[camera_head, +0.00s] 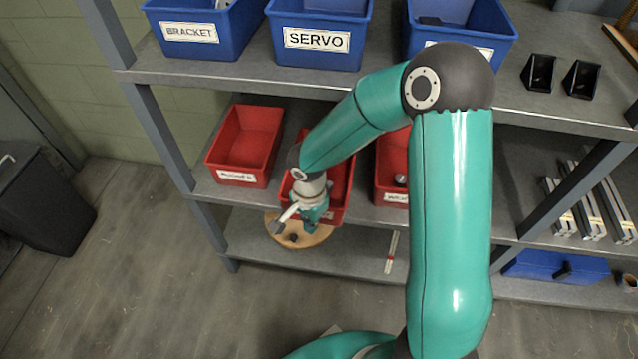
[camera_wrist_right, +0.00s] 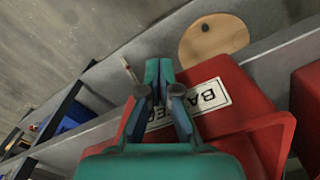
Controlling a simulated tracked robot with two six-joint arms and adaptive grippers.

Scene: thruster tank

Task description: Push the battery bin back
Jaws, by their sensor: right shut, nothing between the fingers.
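The battery bin (camera_head: 338,188) is the middle red bin on the middle shelf, largely covered by my right arm in the head view. In the right wrist view the red bin (camera_wrist_right: 235,92) fills the right side, and its white label (camera_wrist_right: 208,97) shows "BA" with the middle covered by my gripper. My right gripper (camera_head: 313,226) is shut and empty at the front face of the bin, over its label. In the wrist view the closed fingers (camera_wrist_right: 158,72) lie across the label. I cannot tell whether they touch it. My left gripper is not in view.
Red bins stand on the left (camera_head: 245,140) and right (camera_head: 391,166) of it. Blue bins, including the servo bin (camera_head: 318,40), stand on the shelf above. A round wooden disc (camera_head: 316,237) lies on the lower shelf. Floor in front is open.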

